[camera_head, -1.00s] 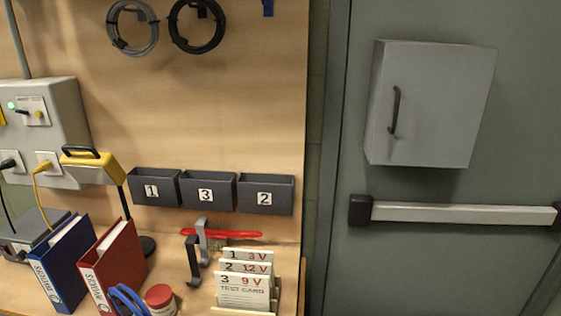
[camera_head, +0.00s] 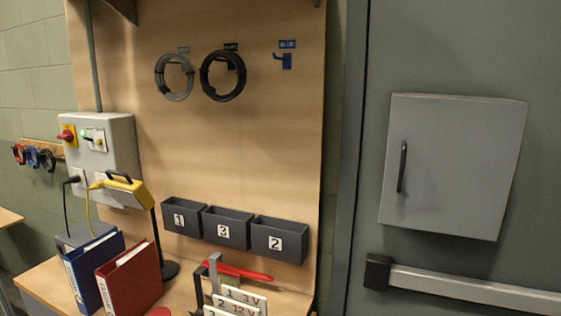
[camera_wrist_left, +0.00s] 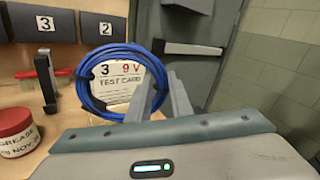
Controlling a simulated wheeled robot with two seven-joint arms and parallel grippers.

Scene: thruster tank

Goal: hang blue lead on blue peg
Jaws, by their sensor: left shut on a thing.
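The blue lead (camera_wrist_left: 84,88) is a coiled loop in the left wrist view. My left gripper (camera_wrist_left: 160,78) is shut on its right side, and the coil hangs in front of the test cards. The blue peg (camera_head: 286,61) is on the upper right of the wooden board in the head view, under a small blue label (camera_head: 287,44). It is bare. My left gripper and the blue lead are out of the head view. My right gripper is in neither view.
A grey coil (camera_head: 175,78) and a black coil (camera_head: 223,76) hang left of the blue peg. Numbered bins (camera_head: 225,227) line the lower board. Binders (camera_head: 130,277), a red-handled tool (camera_head: 238,272) and test cards (camera_head: 238,300) crowd the bench. A grey wall box (camera_head: 455,165) is at right.

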